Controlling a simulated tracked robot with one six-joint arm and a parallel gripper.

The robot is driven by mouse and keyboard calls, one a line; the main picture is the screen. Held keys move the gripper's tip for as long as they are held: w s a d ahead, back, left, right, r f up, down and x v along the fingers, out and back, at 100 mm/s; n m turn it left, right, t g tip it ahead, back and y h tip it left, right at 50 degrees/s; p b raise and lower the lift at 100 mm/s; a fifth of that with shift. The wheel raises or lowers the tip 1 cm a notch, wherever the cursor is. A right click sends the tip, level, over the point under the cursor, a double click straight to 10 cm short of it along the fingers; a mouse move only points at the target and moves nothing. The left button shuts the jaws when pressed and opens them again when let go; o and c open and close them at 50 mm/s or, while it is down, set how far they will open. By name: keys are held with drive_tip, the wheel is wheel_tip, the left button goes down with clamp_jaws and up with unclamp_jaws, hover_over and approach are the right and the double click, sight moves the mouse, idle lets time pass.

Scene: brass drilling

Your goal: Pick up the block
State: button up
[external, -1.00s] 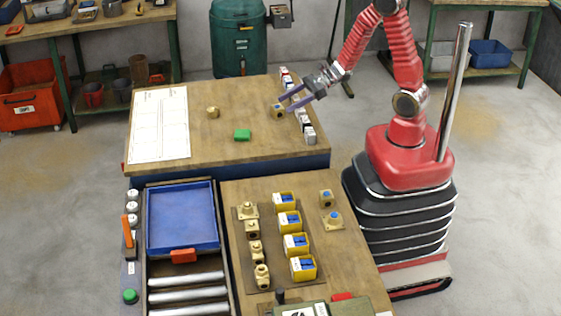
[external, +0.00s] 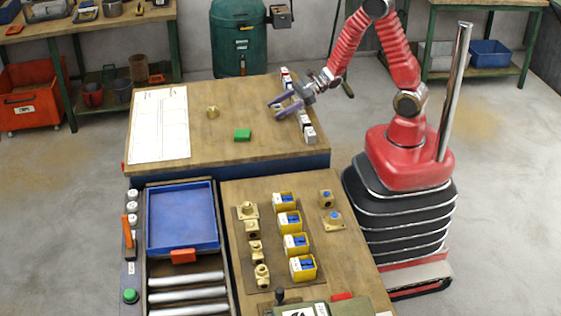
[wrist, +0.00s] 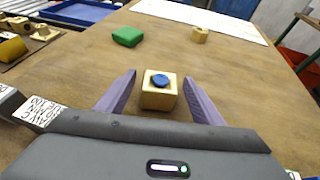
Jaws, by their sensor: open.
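A brass block (wrist: 158,99) with a blue round top stands on the wooden table. In the wrist view it sits between the two purple fingers of my gripper (wrist: 159,76), with a gap on each side. In the external view my gripper (external: 273,109) is low over the table's right part, open, and mostly hides this block. A green block (external: 242,135) lies on the same table to the left; it also shows in the wrist view (wrist: 127,36). A second brass piece (external: 213,112) stands farther left, also in the wrist view (wrist: 200,35).
A row of white-labelled boxes (external: 309,134) lines the table's right edge, close to my gripper. A white sheet (external: 160,125) covers the table's left end. A front bench holds a blue tray (external: 182,218), brass fittings and yellow bins (external: 296,244). The table's middle is mostly clear.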

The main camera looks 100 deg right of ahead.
drive_tip(key=shift+c, duration=0.6)
clamp_jaws()
